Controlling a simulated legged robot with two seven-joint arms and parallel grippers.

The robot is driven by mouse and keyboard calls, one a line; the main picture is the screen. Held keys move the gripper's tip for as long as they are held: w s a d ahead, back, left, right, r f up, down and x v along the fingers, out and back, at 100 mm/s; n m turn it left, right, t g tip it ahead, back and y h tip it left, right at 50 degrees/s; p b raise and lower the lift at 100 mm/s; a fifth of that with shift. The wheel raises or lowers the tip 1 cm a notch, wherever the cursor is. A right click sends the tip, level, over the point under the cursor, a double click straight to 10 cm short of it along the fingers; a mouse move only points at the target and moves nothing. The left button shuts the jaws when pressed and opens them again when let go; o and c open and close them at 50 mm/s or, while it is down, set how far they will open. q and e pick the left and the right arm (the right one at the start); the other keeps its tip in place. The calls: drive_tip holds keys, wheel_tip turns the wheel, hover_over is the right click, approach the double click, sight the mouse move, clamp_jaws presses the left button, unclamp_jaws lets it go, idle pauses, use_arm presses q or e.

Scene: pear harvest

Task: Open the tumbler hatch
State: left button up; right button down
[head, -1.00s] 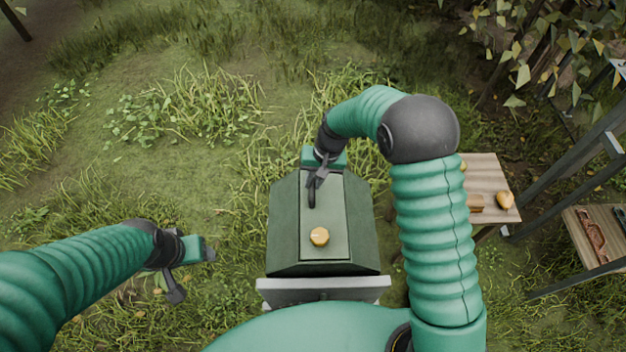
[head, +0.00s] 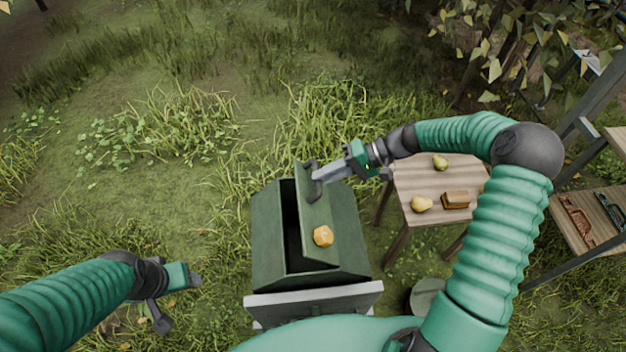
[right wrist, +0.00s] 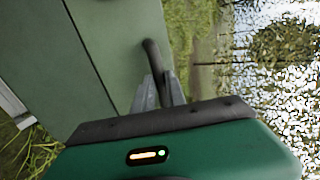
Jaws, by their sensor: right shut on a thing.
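The tumbler (head: 268,240) is a dark green box in front of me in the head view. Its hatch (head: 317,215) is a green panel, tilted up on its left side, with a dark gap beside it. My right gripper (head: 318,177) is shut on the hatch's dark handle (head: 310,192), near the panel's far end. In the right wrist view the handle (right wrist: 152,56) passes between the fingers (right wrist: 158,96), beside the green hatch panel (right wrist: 125,45). A yellow-orange knob-like thing (head: 323,236) is on the hatch's near part. My left gripper (head: 176,298) is open and empty, left of the tumbler.
A wooden table (head: 415,185) to the right bears pears (head: 421,204) and a brown block (head: 456,200). A shelf (head: 598,215) with tools stands farther right. A round grey-green thing (head: 427,297) is below the table. Grass left of the tumbler is open.

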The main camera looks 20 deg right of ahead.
drive_tip(key=s+d+f+y+b, duration=0.1)
drive_tip(key=d+f+y+b, duration=0.1)
drive_tip(key=d+y+b, duration=0.1)
drive_tip(key=s+d+f+t+y+b, duration=0.1)
drive_tip(key=d+f+y+b, duration=0.2)
drive_tip(key=d, duration=0.4)
drive_tip(key=y+b, duration=0.1)
drive_tip(key=b, duration=0.1)
drive_tip(key=shift+s+d+f+b, duration=0.15)
drive_tip(key=shift+s+d+b, duration=0.2)
drive_tip(key=shift+b, duration=0.05)
drive_tip(key=shift+a, duration=0.15)
drive_tip(key=c, duration=1.7)
unclamp_jaws()
drive_tip(key=o, duration=0.3)
drive_tip(key=shift+w+a, duration=0.1)
drive_tip(key=shift+w, duration=0.15)
drive_tip(key=shift+o, duration=0.2)
drive_tip(key=shift+d, duration=0.2)
